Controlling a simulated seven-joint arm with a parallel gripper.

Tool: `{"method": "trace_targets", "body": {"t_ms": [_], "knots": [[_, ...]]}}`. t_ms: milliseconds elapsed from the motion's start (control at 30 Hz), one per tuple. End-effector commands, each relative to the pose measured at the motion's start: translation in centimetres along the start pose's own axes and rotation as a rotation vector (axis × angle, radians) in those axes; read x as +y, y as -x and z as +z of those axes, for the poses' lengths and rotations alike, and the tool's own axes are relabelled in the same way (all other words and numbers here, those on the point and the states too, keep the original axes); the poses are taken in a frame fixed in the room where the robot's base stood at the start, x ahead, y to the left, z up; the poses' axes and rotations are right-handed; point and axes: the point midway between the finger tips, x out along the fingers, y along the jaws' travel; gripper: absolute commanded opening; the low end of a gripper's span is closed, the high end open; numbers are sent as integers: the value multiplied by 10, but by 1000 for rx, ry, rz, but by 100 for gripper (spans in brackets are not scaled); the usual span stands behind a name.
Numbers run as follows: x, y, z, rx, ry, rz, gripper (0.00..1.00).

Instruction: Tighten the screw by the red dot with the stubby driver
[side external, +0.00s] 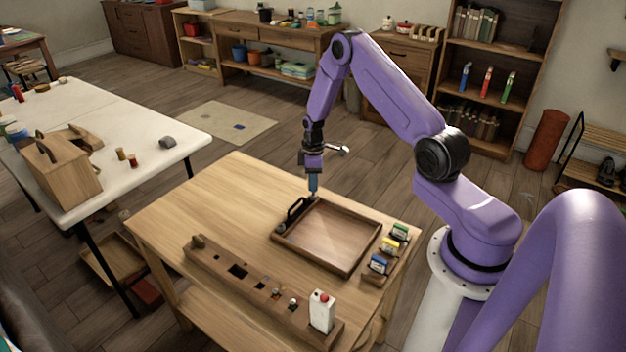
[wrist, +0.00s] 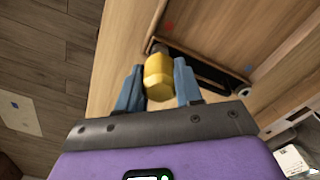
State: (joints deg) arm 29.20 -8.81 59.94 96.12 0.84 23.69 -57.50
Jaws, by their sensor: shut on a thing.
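My gripper (side external: 313,188) points down over the far left corner of a wooden tray (side external: 345,262) on the workbench. In the wrist view its blue fingers (wrist: 158,72) are shut on the yellow handle of the stubby driver (wrist: 159,80). The driver's dark tip end is beside one end of the tray's black handle (wrist: 205,70). A red dot (wrist: 169,26) shows near that end, and a blue dot (wrist: 248,69) near the other. I cannot make out the screw by the red dot, nor whether the driver touches it.
A wooden block with holes (side external: 222,262) lies along the bench's front, with a white red-topped box (side external: 321,312) at its right end. A rack with coloured items (side external: 392,247) stands right of the tray. The bench left of the tray is clear.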

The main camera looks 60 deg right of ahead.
Motion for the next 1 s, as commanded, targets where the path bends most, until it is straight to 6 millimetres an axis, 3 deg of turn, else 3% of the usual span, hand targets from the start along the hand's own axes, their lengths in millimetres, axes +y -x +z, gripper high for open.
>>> {"method": "trace_targets", "body": {"t_ms": [267,600,1000], "knots": [[0,0,0,0,-11,0,11],[0,0,0,0,-269,2,11],[0,0,0,0,-300,2,11]]}}
